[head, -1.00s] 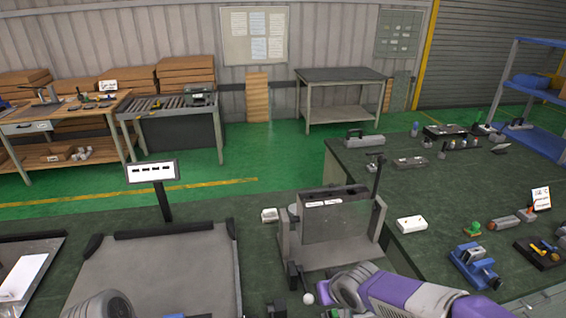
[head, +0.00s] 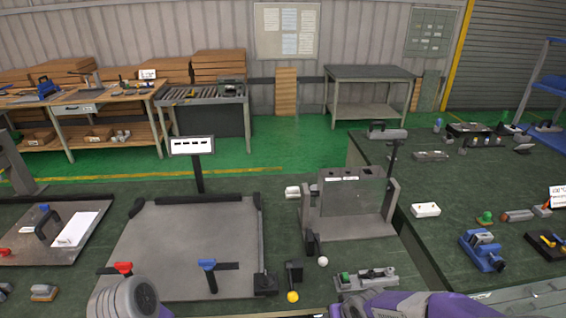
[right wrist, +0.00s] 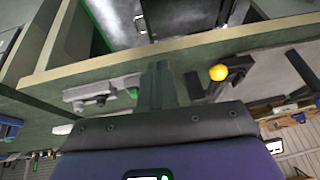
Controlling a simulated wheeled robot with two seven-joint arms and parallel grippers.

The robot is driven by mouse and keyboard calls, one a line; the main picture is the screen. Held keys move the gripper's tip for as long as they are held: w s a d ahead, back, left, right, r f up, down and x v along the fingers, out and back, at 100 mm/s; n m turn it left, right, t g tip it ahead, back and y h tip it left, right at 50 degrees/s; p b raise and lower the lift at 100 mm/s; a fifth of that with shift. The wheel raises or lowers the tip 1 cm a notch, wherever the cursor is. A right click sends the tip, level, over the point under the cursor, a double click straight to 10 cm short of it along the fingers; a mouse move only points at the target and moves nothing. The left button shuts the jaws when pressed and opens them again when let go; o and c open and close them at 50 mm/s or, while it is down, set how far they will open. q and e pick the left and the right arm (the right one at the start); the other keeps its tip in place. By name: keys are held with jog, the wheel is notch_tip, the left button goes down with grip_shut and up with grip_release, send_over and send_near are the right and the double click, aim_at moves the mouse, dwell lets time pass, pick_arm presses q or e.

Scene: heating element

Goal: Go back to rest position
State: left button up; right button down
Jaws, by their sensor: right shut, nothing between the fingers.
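My right gripper (right wrist: 158,85) shows in the right wrist view with its fingers together and nothing between them. It is over the front edge of the workbench, between a small clamp-like fixture (right wrist: 98,92) and a yellow-knobbed lever (right wrist: 218,73). In the head view my purple right arm lies along the bottom edge, right of centre, and its fingertips cannot be made out. My left arm's grey link shows at the bottom left of the head view; the left gripper is out of sight.
A yellow-knobbed lever (head: 293,296) stands near the front edge. A blue vise (head: 482,250) sits at right.

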jog(key=s+a+f+m+g+y, duration=0.1)
jog(key=s+a+f+m+g, duration=0.1)
jog(key=s+f, duration=0.6)
jog(key=s+a+f+m+g+y, duration=0.1)
jog(key=s+a+f+m+g, duration=0.1)
jog(key=s+f, duration=0.7)
notch_tip(320, 180, down, 6)
jog(key=shift+a+r+y, duration=0.15)
jog(key=shift+a+y, duration=0.15)
jog(key=shift+a, duration=0.1)
jog(key=shift+a, duration=0.1)
